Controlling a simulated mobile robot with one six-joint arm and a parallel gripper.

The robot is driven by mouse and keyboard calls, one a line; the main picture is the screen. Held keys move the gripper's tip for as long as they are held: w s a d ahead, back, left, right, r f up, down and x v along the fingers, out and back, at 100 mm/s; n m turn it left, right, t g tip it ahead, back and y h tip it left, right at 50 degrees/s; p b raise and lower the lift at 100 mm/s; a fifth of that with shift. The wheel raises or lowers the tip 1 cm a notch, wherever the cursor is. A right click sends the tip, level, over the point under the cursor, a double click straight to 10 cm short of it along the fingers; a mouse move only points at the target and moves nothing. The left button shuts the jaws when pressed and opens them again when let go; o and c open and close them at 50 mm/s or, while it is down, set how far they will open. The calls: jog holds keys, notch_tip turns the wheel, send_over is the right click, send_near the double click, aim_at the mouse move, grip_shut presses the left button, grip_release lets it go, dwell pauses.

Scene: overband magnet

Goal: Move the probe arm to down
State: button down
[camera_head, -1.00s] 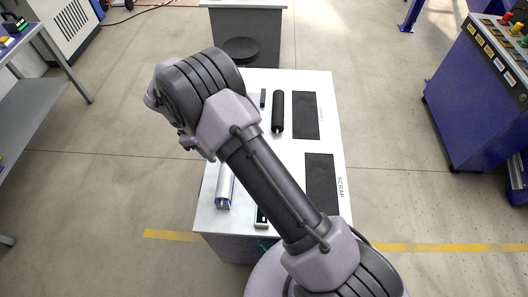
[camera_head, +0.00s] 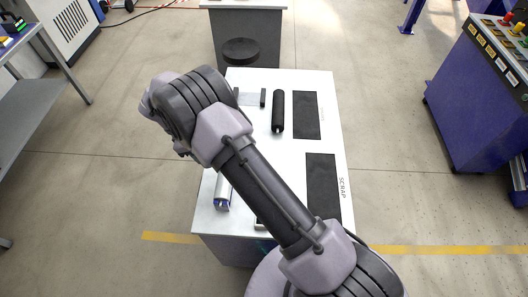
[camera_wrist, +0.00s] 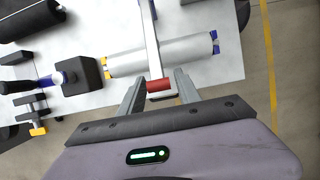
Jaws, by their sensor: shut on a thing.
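The probe arm (camera_wrist: 149,35) is a slim silver bar with a red end (camera_wrist: 159,85) in the wrist view. It crosses over a pale grey roller (camera_wrist: 185,50) with blue and yellow end pieces. The roller also shows in the head view (camera_head: 222,192), partly behind my arm. My gripper (camera_wrist: 160,82) is shut on the red end of the probe arm, which lies between its two fingers. In the head view my own arm hides my gripper and the probe arm.
The white table (camera_head: 243,222) holds two dark mats (camera_head: 323,185), one beside the word SCRAP, and a black cylinder (camera_head: 278,110). A black block (camera_wrist: 75,76) stands left of the roller. A blue console (camera_head: 475,95) is at the right, with open floor between.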

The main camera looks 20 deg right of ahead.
jog(key=shift+f, duration=0.2)
jog(key=shift+w+a+f+b, duration=0.1)
jog(key=shift+a+f+b, duration=0.1)
jog(key=shift+f+b, duration=0.45)
jog(key=shift+w+a+f+b, duration=0.15)
jog(key=shift+f+b, duration=0.25)
jog(key=shift+f, duration=0.55)
jog(key=shift+s+a+f+b, duration=0.1)
jog(key=shift+a+f+b, duration=0.1)
jog(key=shift+f+b, duration=0.45)
jog(key=shift+f, duration=0.15)
jog(key=shift+f+b, duration=0.45)
jog(key=shift+f, duration=0.4)
jog(key=c, duration=1.3)
grip_release()
jog(key=shift+f, duration=0.2)
jog(key=o, duration=0.5)
jog(key=shift+r, duration=0.2)
jog(key=shift+o, duration=0.2)
